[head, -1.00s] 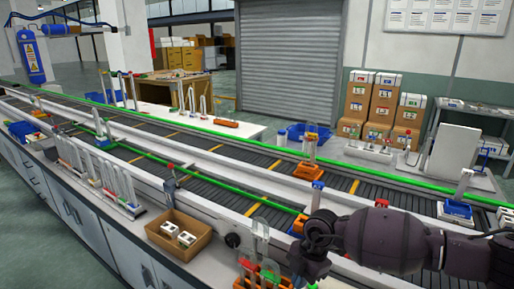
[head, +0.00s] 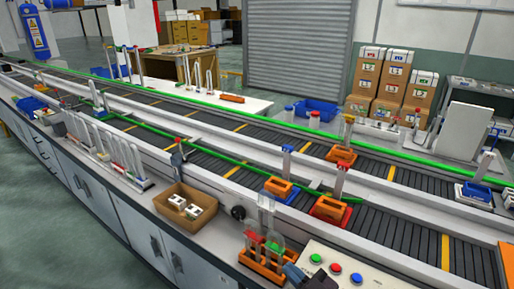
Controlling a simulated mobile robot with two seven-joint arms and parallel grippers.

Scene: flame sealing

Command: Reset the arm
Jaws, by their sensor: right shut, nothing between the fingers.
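My right gripper (head: 297,272) shows only in part at the bottom edge, a dark grey shape just right of the orange rack (head: 262,263). It is shut and empty, apart from the glassware. The rack stands on the near counter and holds glass vessels (head: 272,244) with red and green liquid. My left gripper is not in view.
A button panel (head: 335,268) with green, red and blue buttons lies right of my gripper. The conveyor (head: 370,190) behind carries orange holders (head: 330,208) with tubes. A cardboard box (head: 185,206) with white items sits to the left on the counter.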

